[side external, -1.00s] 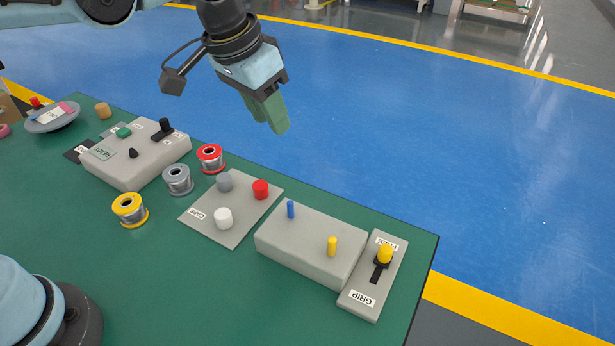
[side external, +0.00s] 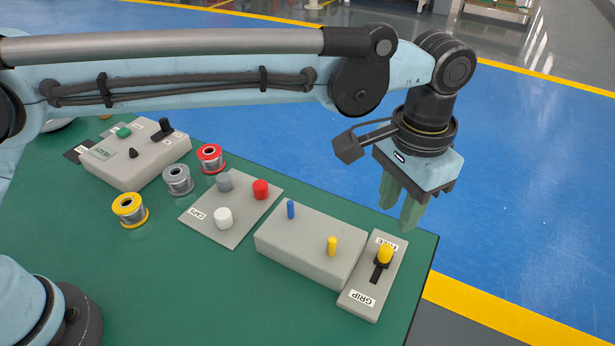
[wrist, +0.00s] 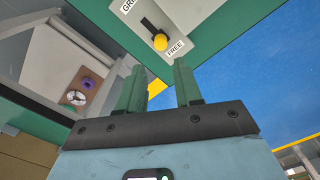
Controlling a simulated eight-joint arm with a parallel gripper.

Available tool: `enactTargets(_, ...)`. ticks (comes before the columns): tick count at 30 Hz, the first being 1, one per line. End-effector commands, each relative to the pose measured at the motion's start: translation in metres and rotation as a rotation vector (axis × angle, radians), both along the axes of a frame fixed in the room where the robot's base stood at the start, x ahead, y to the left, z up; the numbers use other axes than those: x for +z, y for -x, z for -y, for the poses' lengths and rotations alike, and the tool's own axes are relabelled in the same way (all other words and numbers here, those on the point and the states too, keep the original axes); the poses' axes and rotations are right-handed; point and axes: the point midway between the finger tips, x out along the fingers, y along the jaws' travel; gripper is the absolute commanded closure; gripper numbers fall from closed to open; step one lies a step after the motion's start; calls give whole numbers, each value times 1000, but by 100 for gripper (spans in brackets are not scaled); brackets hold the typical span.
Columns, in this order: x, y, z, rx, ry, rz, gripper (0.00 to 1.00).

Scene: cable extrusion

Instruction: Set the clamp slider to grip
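The clamp slider is a yellow knob (side external: 384,254) in a dark slot on a grey plate (side external: 362,300) at the table's right corner. The knob sits at the end marked FREE; the GRIP label (side external: 363,299) is at the other, near end. My gripper (side external: 396,212) hangs above and behind the slider, its green fingers pointing down. In the wrist view the yellow knob (wrist: 160,42) lies ahead of the fingertips (wrist: 158,68), beside the FREE label. The fingers are apart with nothing between them, and they do not touch the knob.
A grey block with a blue peg (side external: 291,209) and a yellow peg (side external: 332,246) stands left of the slider plate. A plate with red, white and grey caps (side external: 223,218) and several wire spools (side external: 178,180) lie further left. The table edge (side external: 425,270) is close on the right.

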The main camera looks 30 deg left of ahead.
Motion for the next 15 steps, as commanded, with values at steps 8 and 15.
enactTargets(8, -52, -1, -1, 1, 1, 1, 65)
enactTargets(15, -89, -1, -1, 1, 1, 2, 65)
